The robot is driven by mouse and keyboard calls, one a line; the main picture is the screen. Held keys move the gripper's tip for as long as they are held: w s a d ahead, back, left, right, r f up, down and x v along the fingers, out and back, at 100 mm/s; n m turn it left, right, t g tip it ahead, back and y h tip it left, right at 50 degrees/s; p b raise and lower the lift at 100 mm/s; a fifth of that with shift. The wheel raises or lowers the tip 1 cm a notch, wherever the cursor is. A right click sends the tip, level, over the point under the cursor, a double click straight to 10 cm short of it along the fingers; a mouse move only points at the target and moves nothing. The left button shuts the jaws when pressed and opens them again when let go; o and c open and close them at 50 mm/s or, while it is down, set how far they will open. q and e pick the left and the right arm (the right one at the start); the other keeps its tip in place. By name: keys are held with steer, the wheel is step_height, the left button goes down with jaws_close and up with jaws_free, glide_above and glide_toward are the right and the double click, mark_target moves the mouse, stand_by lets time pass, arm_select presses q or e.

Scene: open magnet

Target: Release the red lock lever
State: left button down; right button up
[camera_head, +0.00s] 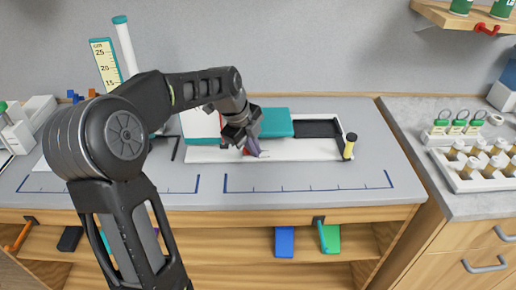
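My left arm comes in from the left and bends over the bench. Its gripper (252,148) is at the front of a white base plate (318,150) that carries a teal block (278,122). A small patch of red (246,151) shows right at the gripper's fingers; it may be the lock lever, mostly hidden by them. Whether the fingers are closed on it cannot be told. My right gripper is not in view.
A height scale (104,62) and a white tube with a teal cap (125,45) stand behind my arm. A rack of vials (482,160) is on the right counter. The grey bench top (365,170) is clear at front right. A shelf lies below.

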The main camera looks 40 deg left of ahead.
arm_select(q)
steer(key=w+a, duration=0.1)
steer(key=w+a+r, duration=0.1)
steer(key=shift+w+a+r, duration=0.2)
steer(key=shift+w, duration=0.1)
steer(key=shift+d+r+p, duration=0.1)
steer(key=shift+r+p, duration=0.45)
steer(key=shift+r, duration=0.4)
steer(key=shift+d, duration=0.1)
